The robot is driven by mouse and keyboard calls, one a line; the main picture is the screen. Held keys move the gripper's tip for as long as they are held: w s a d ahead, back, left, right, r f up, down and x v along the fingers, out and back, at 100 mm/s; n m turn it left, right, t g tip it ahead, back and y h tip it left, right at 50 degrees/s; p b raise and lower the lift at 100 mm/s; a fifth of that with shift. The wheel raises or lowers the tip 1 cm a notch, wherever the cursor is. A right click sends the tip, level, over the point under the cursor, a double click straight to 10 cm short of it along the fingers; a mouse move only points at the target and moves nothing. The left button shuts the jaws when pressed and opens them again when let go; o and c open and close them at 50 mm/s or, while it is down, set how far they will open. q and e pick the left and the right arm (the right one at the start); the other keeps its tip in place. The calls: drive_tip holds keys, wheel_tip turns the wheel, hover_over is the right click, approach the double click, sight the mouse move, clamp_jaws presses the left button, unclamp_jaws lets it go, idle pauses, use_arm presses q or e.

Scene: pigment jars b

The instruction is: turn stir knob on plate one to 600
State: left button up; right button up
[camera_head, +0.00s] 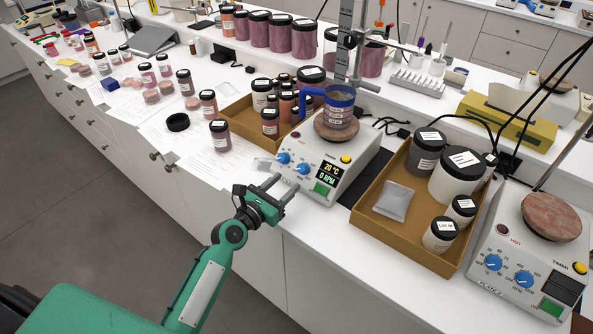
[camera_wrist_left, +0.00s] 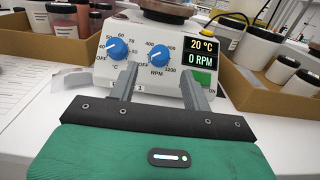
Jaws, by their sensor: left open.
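Plate one (camera_head: 322,165) is a white hot plate with a lit display reading 20 °C and 0 RPM. Its stir knob (camera_head: 303,169) is blue and is the right one of two; in the left wrist view the stir knob (camera_wrist_left: 158,54) has its RPM scale around it. The blue heat knob (camera_wrist_left: 117,48) is to its left. A blue-handled beaker (camera_head: 338,105) stands on the plate's top. My left gripper (camera_head: 282,187) is open and empty in front of the panel. In the wrist view its fingers (camera_wrist_left: 160,84) spread below and either side of the stir knob, apart from it. My right gripper is not in view.
A cardboard tray of jars (camera_head: 240,122) stands behind left of plate one, and another tray (camera_head: 375,226) stands to its right. A second hot plate (camera_head: 522,257) is at far right. Papers (camera_head: 205,165) lie left on the counter.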

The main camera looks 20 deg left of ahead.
sight(299, 171)
use_arm(q)
drive_tip(key=x, duration=0.6)
drive_tip(key=shift+p, duration=0.3)
drive_tip(key=c, duration=1)
